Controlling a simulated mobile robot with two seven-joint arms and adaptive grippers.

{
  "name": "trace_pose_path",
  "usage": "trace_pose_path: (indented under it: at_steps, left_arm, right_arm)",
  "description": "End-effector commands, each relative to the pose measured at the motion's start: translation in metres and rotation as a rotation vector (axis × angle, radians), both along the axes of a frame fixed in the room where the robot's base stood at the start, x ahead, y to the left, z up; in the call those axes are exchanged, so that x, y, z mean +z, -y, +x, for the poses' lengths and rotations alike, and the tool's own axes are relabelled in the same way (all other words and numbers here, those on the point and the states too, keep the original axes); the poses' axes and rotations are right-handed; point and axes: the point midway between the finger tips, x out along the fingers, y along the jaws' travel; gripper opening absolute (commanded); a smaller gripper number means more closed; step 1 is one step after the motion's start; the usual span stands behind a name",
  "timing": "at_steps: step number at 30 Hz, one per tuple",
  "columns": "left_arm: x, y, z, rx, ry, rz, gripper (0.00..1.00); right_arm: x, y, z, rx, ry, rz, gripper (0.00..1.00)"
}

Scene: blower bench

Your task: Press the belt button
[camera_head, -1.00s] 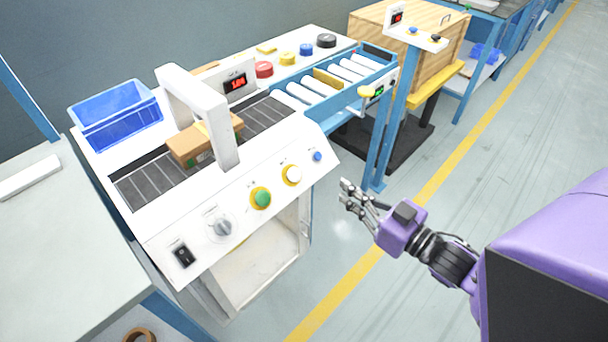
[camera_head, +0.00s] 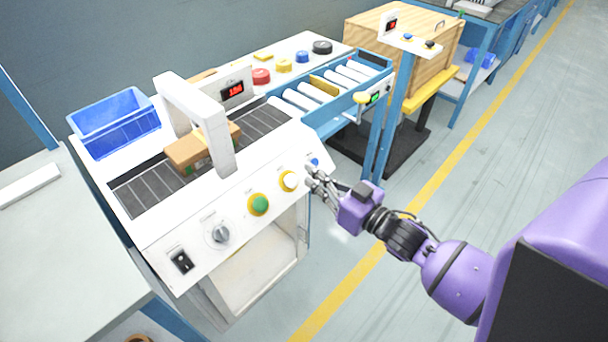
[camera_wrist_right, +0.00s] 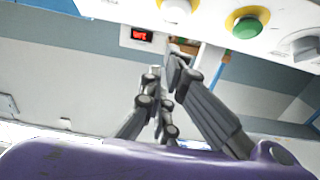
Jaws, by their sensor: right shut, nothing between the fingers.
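The white control panel (camera_head: 205,255) slopes along the front of the belt machine. It carries a green button (camera_head: 259,205) in a yellow ring, a white button (camera_head: 289,181) in a yellow ring, and a small blue button (camera_head: 315,162). Their labels are too small to read, so I cannot tell which one is the belt button. My right gripper (camera_head: 312,180) is shut and empty, just right of the white button and in front of the blue one. In the right wrist view the fingers (camera_wrist_right: 166,75) point toward the panel, with the white button (camera_wrist_right: 176,10) and green button (camera_wrist_right: 247,22) above them.
A grey knob (camera_head: 218,233) and black switch (camera_head: 181,262) sit left on the panel. A brown box (camera_head: 186,153) lies on the dark belt (camera_head: 140,188) under a white arch (camera_head: 217,140). A blue post (camera_head: 386,135) stands right. The floor at right is open.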

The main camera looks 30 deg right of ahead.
Motion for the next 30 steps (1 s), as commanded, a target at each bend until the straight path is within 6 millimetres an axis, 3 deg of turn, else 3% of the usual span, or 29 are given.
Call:
trace_pose_path:
  at_steps: [2, 9, 23, 30]
  left_arm:
    - [0.001, 0.0, 0.001, 0.0, 0.002, 0.0, 1.0]
    - [-0.002, 0.0, -0.001, 0.0, -0.003, 0.0, 1.0]
    - [-0.004, -0.001, -0.007, 0.002, -0.012, 0.002, 1.0]
    - [-0.006, -0.002, -0.008, 0.002, -0.015, 0.002, 1.0]
  right_arm:
    - [0.0, -0.005, 0.015, 0.0, 0.002, 0.0, 0.0]
    - [-0.025, -0.011, 0.033, -0.001, -0.001, 0.0, 0.0]
    - [-0.029, -0.012, 0.037, 0.0, 0.0, 0.0, 0.0]
    - [-0.042, -0.016, 0.049, -0.001, -0.002, -0.001, 0.0]
